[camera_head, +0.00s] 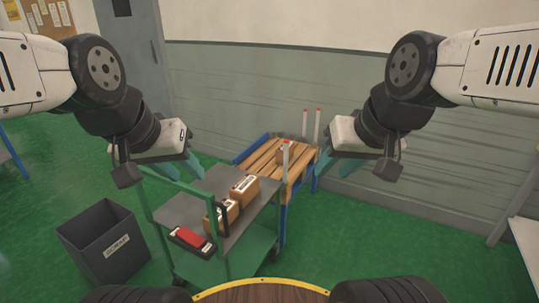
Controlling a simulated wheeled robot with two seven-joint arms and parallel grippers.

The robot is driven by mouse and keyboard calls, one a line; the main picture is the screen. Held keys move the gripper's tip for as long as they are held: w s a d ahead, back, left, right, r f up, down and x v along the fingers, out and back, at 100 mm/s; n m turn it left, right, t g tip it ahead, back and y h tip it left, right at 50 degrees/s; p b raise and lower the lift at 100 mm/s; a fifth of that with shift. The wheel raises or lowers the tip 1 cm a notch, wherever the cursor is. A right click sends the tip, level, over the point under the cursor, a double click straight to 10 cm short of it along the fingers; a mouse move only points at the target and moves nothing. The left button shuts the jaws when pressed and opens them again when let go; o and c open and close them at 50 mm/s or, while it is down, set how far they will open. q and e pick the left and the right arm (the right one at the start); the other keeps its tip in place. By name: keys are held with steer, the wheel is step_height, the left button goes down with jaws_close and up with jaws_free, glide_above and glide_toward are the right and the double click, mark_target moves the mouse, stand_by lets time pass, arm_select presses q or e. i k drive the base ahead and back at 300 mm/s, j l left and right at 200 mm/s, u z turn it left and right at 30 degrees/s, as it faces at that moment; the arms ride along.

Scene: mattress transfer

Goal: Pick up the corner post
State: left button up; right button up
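Several slim white corner posts with red tips stand upright at the wooden pallet cart near the back wall. Two are close together at its far right, one post (305,122) and another post (317,127). A third post (286,157) rises at its near side. My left gripper (177,170) hangs above the grey cart's left side, its teal fingers apart and empty. My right gripper (337,165) hangs to the right of the pallet, its teal fingers apart and empty. Neither gripper appears to touch a post.
The pallet cart (262,157) has blue edges. In front stands a grey-topped cart (236,241) with cardboard boxes (243,188) and a red item (189,238). A dark bin (103,245) stands at left. Green floor (400,235) is clear at right; a pale table edge (524,240) shows there.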

mark_target(285, 144)
steer(key=i+l, duration=0.35)
steer(key=i, duration=0.15)
steer(key=i+l, duration=0.35)
steer(key=i, duration=0.15)
steer(key=i+l+u, duration=0.2)
steer(key=i+u, duration=0.15)
steer(key=i+l+u, duration=0.4)
steer(key=k+j, duration=0.1)
